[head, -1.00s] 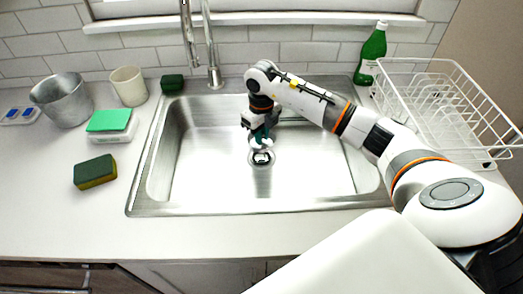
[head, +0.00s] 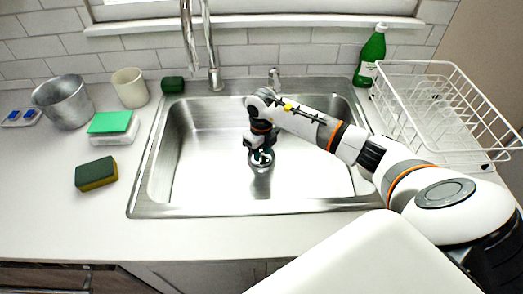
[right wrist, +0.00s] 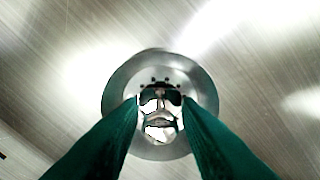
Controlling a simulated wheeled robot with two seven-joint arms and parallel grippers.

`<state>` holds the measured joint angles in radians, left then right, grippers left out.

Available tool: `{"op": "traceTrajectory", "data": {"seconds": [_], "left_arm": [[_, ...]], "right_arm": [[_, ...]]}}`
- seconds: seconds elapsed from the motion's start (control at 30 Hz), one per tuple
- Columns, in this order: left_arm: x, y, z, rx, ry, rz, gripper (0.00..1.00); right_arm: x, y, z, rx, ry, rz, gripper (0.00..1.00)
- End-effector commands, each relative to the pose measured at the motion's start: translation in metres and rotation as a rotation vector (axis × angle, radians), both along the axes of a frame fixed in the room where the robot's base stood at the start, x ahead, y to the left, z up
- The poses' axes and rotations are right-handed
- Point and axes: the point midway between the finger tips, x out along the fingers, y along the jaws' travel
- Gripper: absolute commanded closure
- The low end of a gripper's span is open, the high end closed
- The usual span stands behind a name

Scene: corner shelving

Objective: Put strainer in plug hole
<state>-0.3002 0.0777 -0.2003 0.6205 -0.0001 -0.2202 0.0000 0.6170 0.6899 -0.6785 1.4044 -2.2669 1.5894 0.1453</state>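The metal sink (head: 205,185) is set into the counter, with the round plug hole (head: 261,168) in its floor. My right gripper (head: 262,156) points down, low over the plug hole. In the right wrist view, its two green fingers (right wrist: 160,103) close in on both sides of a shiny chrome strainer (right wrist: 158,122). The strainer lies within the outline of the plug hole's metal ring (right wrist: 116,97). Whether it is seated or just above the hole I cannot tell. My left gripper is not in view.
A tall faucet (head: 212,60) rises behind the sink. A white dish rack (head: 440,110) and green bottle (head: 372,55) stand at right. A metal bucket (head: 64,102), white cup (head: 130,88) and sponge (head: 96,174) are at left. The sink floor around the gripper is clear.

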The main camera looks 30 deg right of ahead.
Motion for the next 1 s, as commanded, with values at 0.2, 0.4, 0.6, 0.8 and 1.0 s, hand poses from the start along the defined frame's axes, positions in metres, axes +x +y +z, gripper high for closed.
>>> {"op": "traceTrajectory", "data": {"seconds": [0.2,0.4,0.6,0.8,1.0], "left_arm": [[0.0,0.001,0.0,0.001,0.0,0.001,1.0],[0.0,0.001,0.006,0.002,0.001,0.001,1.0],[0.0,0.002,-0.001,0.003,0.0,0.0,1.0],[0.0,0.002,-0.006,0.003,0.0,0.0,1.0],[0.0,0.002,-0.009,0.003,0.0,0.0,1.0]], "right_arm": [[0.0,0.0,0.001,0.0,0.0,0.0,0.61],[0.0,0.0,0.007,0.001,-0.001,-0.001,0.61],[0.001,-0.001,0.038,-0.002,-0.006,0.001,0.61],[0.002,0.0,0.082,-0.001,-0.006,0.0,0.61],[0.001,0.0,0.113,0.0,-0.003,-0.001,0.61]]}}
